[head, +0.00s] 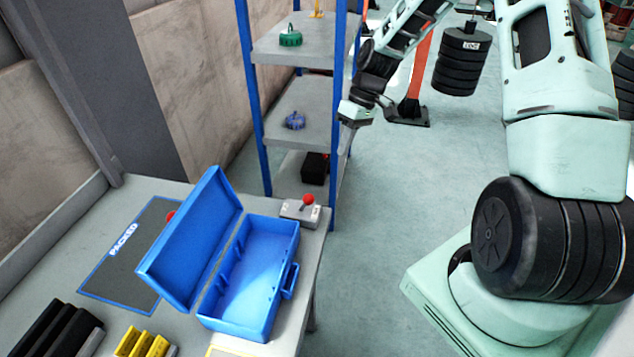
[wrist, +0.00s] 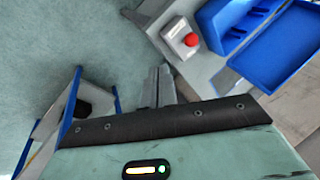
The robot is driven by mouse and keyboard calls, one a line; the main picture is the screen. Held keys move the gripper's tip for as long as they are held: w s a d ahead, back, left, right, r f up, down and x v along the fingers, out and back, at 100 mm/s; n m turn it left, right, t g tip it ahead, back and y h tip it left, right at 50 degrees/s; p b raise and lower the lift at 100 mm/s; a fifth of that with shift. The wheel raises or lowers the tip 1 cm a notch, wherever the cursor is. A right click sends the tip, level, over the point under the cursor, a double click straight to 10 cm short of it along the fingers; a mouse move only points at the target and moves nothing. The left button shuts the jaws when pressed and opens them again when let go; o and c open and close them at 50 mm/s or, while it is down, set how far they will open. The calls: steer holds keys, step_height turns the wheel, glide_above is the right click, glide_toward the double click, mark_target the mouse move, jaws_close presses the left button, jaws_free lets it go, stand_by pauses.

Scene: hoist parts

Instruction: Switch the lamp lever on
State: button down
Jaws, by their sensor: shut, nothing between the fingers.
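The lever unit (head: 300,213) is a small light grey box with a red ball knob (head: 308,199), at the far right corner of the table beside the blue toolbox. It also shows in the wrist view (wrist: 175,32), near the top, with its red knob (wrist: 192,40). Whether the lever is on or off cannot be told, and no lamp can be made out. My gripper (head: 346,134) is in the air by the shelf's right side, beyond the lever unit and apart from it. In the wrist view its fingers (wrist: 160,74) are together and empty.
An open blue toolbox (head: 288,240) stands left of and nearer than the lever unit, lid raised. A shelf rack (head: 305,98) with blue posts stands behind the table. A black weight stack (head: 461,62) hangs at the upper right.

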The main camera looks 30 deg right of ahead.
mark_target(307, 203)
steer(key=shift+s+a+f+p, duration=0.2)
steer(key=shift+a+f+p, duration=0.5)
steer(key=shift+a+f, duration=0.75)
steer(key=shift+s+a+f+p, duration=0.15)
steer(key=shift+a+f+p, duration=0.55)
steer(key=shift+a+f, duration=0.65)
steer(key=shift+s+a+f+p, duration=0.2)
steer(key=shift+a+f+p, duration=0.5)
steer(key=shift+a+f, duration=0.75)
